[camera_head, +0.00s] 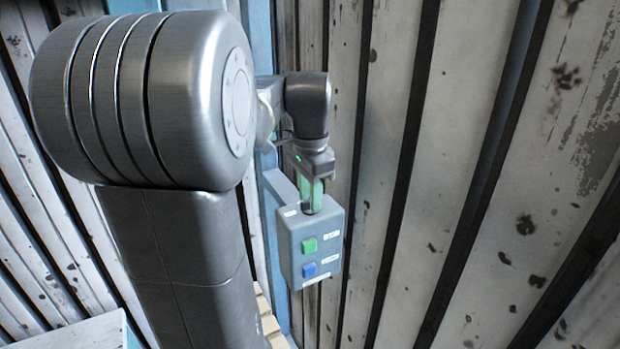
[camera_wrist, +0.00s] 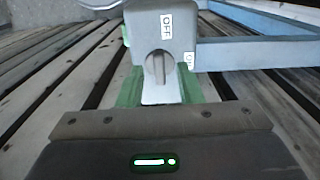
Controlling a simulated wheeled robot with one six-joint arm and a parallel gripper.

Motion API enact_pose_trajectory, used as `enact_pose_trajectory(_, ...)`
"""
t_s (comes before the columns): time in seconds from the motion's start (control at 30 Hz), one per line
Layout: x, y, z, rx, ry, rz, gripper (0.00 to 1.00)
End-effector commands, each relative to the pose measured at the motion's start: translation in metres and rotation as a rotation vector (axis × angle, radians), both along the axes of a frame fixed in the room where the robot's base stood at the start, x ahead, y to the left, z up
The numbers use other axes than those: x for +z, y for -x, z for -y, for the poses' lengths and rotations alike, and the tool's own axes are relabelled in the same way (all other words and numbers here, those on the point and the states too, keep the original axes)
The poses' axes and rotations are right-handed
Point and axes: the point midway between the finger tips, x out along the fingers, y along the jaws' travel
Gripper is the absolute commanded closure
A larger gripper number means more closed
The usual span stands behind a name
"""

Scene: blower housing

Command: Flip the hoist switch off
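The hoist switch is a grey knob (camera_wrist: 158,68) on the top face of a grey control box (camera_wrist: 148,22). Its ridge looks roughly in line with the "OFF" label (camera_wrist: 166,25) above it in the wrist view. A second label, apparently "ON" (camera_wrist: 190,60), sits to the right. In the head view, my gripper (camera_head: 313,203) reaches down to the top of the box (camera_head: 292,245); the knob is hidden there.
The box front carries a green button (camera_head: 309,245) and a blue button (camera_head: 309,270) with small labels. A blue frame post (camera_head: 283,190) stands behind the box. Weathered slatted wall panels (camera_head: 395,130) rise close on the right.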

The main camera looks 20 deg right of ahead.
Motion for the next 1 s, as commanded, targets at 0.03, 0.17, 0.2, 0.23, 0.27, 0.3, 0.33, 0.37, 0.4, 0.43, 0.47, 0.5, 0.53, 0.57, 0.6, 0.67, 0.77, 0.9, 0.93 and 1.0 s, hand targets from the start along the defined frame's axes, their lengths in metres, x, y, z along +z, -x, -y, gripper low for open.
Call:
enact_pose_trajectory(0.03, 0.005, 0.000, 0.000, 0.000, 0.002, 0.002, 0.67)
enact_pose_trajectory(0.17, 0.025, -0.001, 0.000, 0.000, 0.003, 0.004, 0.67)
enact_pose_trajectory(0.2, 0.034, -0.001, 0.000, 0.000, 0.003, 0.004, 0.67)
enact_pose_trajectory(0.23, 0.041, -0.001, 0.001, 0.000, 0.003, 0.005, 0.67)
enact_pose_trajectory(0.27, 0.049, -0.001, 0.000, 0.000, 0.003, 0.005, 0.67)
enact_pose_trajectory(0.3, 0.059, -0.001, 0.000, 0.000, 0.003, 0.005, 0.67)
enact_pose_trajectory(0.33, 0.066, -0.001, 0.001, 0.000, 0.003, 0.006, 0.67)
enact_pose_trajectory(0.37, 0.073, -0.001, 0.000, 0.000, 0.003, 0.005, 0.67)
enact_pose_trajectory(0.4, 0.082, -0.001, 0.000, 0.000, 0.003, 0.005, 0.67)
enact_pose_trajectory(0.43, 0.089, -0.001, 0.000, 0.000, 0.003, 0.005, 0.67)
enact_pose_trajectory(0.47, 0.095, -0.001, 0.000, 0.000, 0.003, 0.004, 0.67)
enact_pose_trajectory(0.5, 0.103, -0.001, 0.000, 0.000, 0.003, 0.004, 0.67)
enact_pose_trajectory(0.53, 0.108, -0.001, 0.000, 0.000, 0.003, 0.004, 0.67)
enact_pose_trajectory(0.57, 0.113, 0.000, 0.000, 0.000, 0.002, 0.004, 0.67)
enact_pose_trajectory(0.6, 0.118, -0.001, 0.000, 0.000, 0.002, 0.003, 0.67)
enact_pose_trajectory(0.67, 0.125, 0.000, 0.000, 0.000, 0.002, 0.002, 0.67)
enact_pose_trajectory(0.77, 0.132, 0.000, 0.000, 0.000, 0.001, 0.002, 0.67)
enact_pose_trajectory(0.9, 0.136, 0.000, 0.000, 0.000, 0.000, 0.000, 0.67)
enact_pose_trajectory(0.93, 0.136, 0.000, 0.000, 0.000, 0.000, 0.000, 0.67)
enact_pose_trajectory(1.0, 0.136, 0.000, 0.000, 0.000, 0.000, 0.000, 0.67)
